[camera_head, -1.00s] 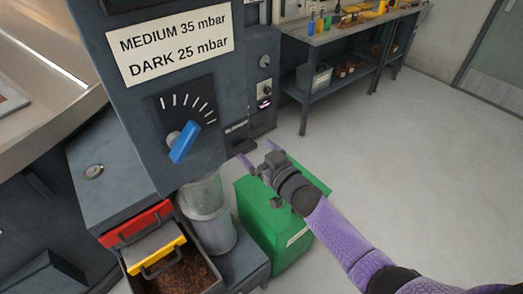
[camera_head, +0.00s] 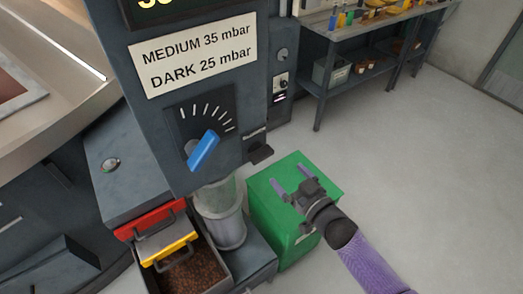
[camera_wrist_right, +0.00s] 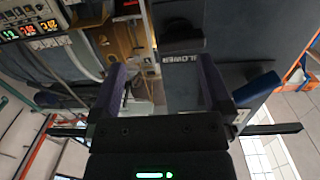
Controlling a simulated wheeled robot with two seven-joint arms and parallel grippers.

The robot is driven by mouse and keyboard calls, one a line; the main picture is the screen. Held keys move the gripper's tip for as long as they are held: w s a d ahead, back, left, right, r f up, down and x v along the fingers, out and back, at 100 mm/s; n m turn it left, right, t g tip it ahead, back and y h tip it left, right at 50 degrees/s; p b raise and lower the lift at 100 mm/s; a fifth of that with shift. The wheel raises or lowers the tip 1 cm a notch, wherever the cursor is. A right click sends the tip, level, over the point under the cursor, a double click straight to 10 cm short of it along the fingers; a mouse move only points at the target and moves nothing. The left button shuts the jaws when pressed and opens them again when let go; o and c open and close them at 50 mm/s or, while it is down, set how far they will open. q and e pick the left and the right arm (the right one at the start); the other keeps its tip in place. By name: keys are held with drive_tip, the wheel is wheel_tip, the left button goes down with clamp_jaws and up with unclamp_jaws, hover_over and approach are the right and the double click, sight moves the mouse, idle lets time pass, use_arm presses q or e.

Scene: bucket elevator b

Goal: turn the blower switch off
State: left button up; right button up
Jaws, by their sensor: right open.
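The blower switch (camera_head: 260,153) is a dark lever sticking out low on the right side of the grey control cabinet. In the right wrist view, the BLOWER label (camera_wrist_right: 181,58) shows on the dark panel, with the black switch (camera_wrist_right: 183,38) beside it. My right gripper (camera_head: 289,176) is open and empty, to the right of and below the switch in the head view, apart from it. Its two purple fingers also show in the wrist view (camera_wrist_right: 160,88), with nothing held between them. My left gripper is not in view.
A blue dial lever (camera_head: 204,150) is left of the switch on the cabinet face. A green box (camera_head: 265,205) stands below my right gripper. A glass cylinder (camera_head: 217,200) and a bean drawer (camera_head: 190,272) are lower left. Floor at right is clear.

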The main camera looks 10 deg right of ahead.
drive_tip(key=v, duration=0.1)
drive_tip(key=p+v, duration=0.1)
drive_tip(key=v, duration=0.1)
drive_tip(key=shift+s+d+r, duration=0.2)
drive_tip(key=shift+d, duration=0.15)
